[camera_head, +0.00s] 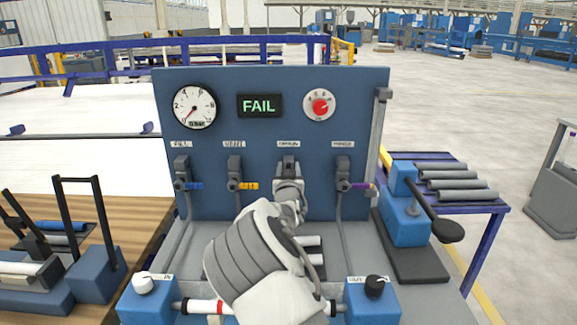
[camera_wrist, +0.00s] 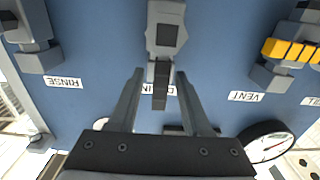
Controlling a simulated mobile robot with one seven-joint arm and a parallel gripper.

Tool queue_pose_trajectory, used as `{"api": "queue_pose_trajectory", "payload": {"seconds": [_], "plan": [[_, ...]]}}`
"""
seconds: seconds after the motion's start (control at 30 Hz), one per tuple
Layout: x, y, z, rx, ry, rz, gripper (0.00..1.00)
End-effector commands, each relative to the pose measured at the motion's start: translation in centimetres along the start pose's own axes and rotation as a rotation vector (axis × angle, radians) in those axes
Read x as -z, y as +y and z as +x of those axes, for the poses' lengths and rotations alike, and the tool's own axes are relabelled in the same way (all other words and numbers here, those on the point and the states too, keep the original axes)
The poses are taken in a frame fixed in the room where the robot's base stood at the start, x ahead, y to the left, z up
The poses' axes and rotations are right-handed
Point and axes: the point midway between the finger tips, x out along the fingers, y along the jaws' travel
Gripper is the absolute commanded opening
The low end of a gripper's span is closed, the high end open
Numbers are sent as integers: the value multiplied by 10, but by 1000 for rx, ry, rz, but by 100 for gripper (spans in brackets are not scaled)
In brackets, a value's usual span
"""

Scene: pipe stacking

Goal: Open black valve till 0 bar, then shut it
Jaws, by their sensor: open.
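The black valve, under the DRAIN label, is third from left on the blue panel (camera_head: 222,143). In the wrist view its grey body (camera_wrist: 166,25) is at top middle. Its black handle (camera_wrist: 160,98) runs vertically over the label. My gripper (camera_wrist: 160,74) is open, with one finger on each side of the handle and visible gaps between. In the head view my gripper (camera_head: 288,188) is in front of this valve and hides most of its handle. The pressure gauge (camera_head: 194,107) has its needle to the lower left; its small readout is hard to read. The display (camera_head: 259,106) reads FAIL.
A blue-handled valve (camera_head: 193,186) and yellow-handled valve (camera_head: 247,186) are left of the black one, a purple-handled valve (camera_head: 360,186) right. Below stand blocks with a white knob (camera_head: 143,283) and a black knob (camera_head: 376,284). A blue lever device (camera_head: 405,215) stands at right.

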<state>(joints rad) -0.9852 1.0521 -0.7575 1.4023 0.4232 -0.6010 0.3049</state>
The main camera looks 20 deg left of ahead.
Motion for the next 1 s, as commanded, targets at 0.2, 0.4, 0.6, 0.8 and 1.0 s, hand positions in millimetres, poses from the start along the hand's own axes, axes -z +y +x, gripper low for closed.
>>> {"api": "queue_pose_trajectory", "payload": {"seconds": [0.2, 0.4, 0.6, 0.8, 1.0], "plan": [[0, 0, 16, 0, 0, 0, 49], [0, 0, 19, 0, -1, 0, 49], [0, 0, 19, 0, -1, 0, 47], [0, 0, 19, 0, -1, 0, 11], [0, 0, 19, 0, -1, 0, 0]]}}
